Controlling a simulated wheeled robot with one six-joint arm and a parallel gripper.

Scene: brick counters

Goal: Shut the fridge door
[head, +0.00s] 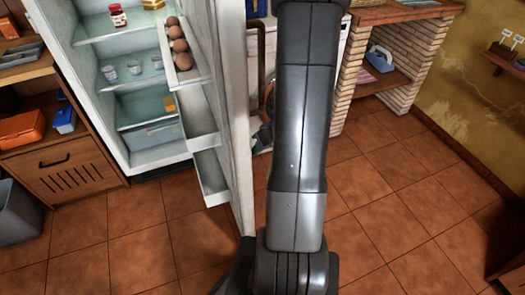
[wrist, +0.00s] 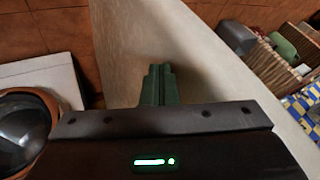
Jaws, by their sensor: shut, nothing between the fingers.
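The fridge (head: 143,140) stands open at the left in the head view, its lit shelves showing. Its door (head: 236,110) is swung wide toward me, with eggs and white bins on its inner side. My arm rises just right of the door and hides part of the view behind; my gripper is out of the head view. In the wrist view my gripper (wrist: 158,82) shows its dark green fingers together, with nothing between them. Behind them is a broad pale panel that looks like the door (wrist: 185,50). I cannot tell whether the fingers touch it.
A wooden cabinet (head: 65,165) with an orange box (head: 22,129) is left of the fridge. A grey bin (head: 18,215) stands at the lower left. A brick counter (head: 400,50) is at the back right. Tiled floor (head: 400,215) is clear at right and before the fridge.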

